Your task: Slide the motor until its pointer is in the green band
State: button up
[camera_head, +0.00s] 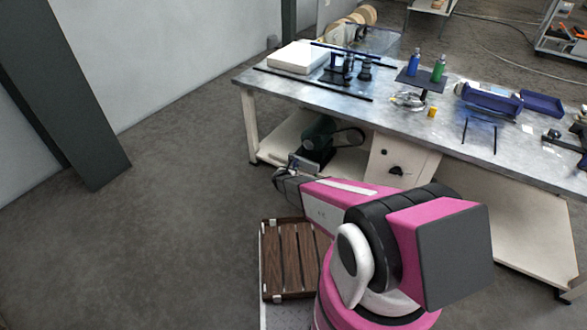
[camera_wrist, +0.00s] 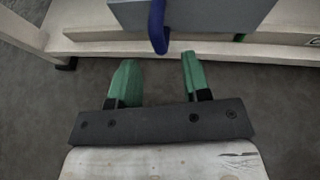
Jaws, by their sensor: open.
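The motor (camera_head: 318,133), a dark green body, sits on the low shelf under the bench in the head view, with a dark belt loop to its right. In the wrist view a grey block (camera_wrist: 205,14) with a blue handle (camera_wrist: 157,28) hangs over the pale rail ahead; I cannot tell if it is the motor's base. A small green patch (camera_wrist: 237,37) shows beside the block; whether it is the green band is unclear. I cannot make out the pointer. My gripper (camera_wrist: 158,75) is open and empty, its green fingers short of the handle.
The workbench (camera_head: 300,88) stands above, with bottles, blue bins and tools on top. A pale box with a black knob (camera_head: 396,170) is right of the motor. A brown slatted pallet (camera_head: 290,262) lies near my base. Floor to the left is clear.

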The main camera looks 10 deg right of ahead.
jog(key=v, duration=0.4)
jog(key=shift+s, duration=0.1)
jog(key=s+d+r+m+g+h, duration=0.1)
jog(key=s+d+r+m+g, duration=0.2)
jog(key=s+d+r+m, duration=0.45)
jog(key=s+d+r+m+g+h, duration=0.2)
jog(key=s+d+r+m+g, duration=0.25)
jog(key=r+m, duration=0.6)
jog(key=s+a+r+m+g+y, duration=0.1)
jog(key=s+r+m+g+y, duration=0.3)
jog(key=s+r+m+y, duration=0.4)
jog(key=s+r+m, duration=0.4)
jog(key=s+r, duration=0.5)
jog(key=s, duration=0.1)
jog(key=shift+a+r+m+y, duration=0.15)
jog(key=shift+a+m+y, duration=0.05)
jog(key=shift+m+y, duration=0.2)
jog(key=shift+s+d+g, duration=0.1)
jog(key=shift+g, duration=0.15)
